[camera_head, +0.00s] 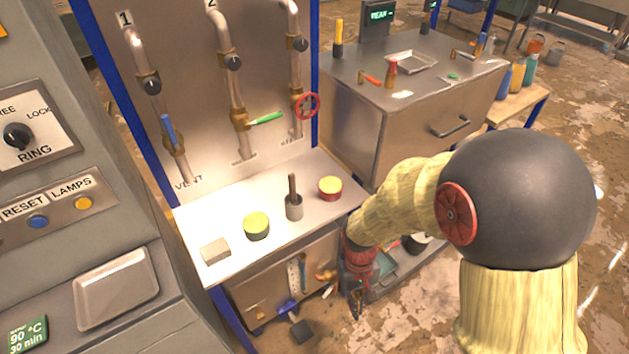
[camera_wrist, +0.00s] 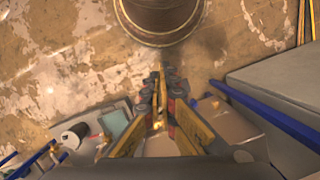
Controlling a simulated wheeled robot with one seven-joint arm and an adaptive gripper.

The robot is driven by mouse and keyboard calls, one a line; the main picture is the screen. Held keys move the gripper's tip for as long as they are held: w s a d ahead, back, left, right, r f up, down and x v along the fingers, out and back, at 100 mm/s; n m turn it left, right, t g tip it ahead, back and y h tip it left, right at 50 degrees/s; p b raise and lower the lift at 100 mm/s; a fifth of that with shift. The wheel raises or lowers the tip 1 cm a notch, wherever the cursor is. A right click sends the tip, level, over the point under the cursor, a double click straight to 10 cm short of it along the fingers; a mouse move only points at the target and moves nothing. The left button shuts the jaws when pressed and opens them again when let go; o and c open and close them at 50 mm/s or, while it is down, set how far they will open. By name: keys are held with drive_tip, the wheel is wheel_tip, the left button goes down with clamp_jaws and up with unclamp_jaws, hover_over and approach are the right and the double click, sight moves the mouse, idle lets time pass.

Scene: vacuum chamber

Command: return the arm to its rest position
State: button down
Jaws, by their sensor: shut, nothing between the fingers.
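My arm comes in from the right in the head view, with a dark ball joint and yellowish sleeves. My gripper (camera_head: 357,300) hangs pointing down at the arm's end, in front of the right edge of the valve bench. In the wrist view my gripper (camera_wrist: 164,82) has its fingertips together and nothing between them. Part of the lower shelf behind the gripper is hidden by it in the head view.
The steel shelf (camera_head: 230,260) carries a grey block (camera_head: 215,250), a yellow-topped tin (camera_head: 256,225), a grey pestle-like piece (camera_head: 294,200) and a red tin (camera_head: 330,188). A steel cabinet (camera_head: 380,130) stands behind. Bare floor (camera_head: 420,300) lies below the arm.

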drive_tip(key=s+d+r+m+t+b, duration=0.1)
drive_tip(key=d+r+t, duration=0.1)
drive_tip(key=r, duration=0.6)
drive_tip(key=s+d+r+m+t+b, duration=0.1)
drive_tip(key=s+d+r+t+b, duration=0.1)
drive_tip(key=r, duration=0.7)
drive_tip(key=s+d+r+m+t+b, duration=0.1)
drive_tip(key=d+r+t, duration=0.3)
drive_tip(key=r, duration=0.4)
drive_tip(key=shift+s+r+y+b, duration=0.15)
drive_tip(key=shift+s+y+b, duration=0.15)
drive_tip(key=shift+s+b, duration=0.1)
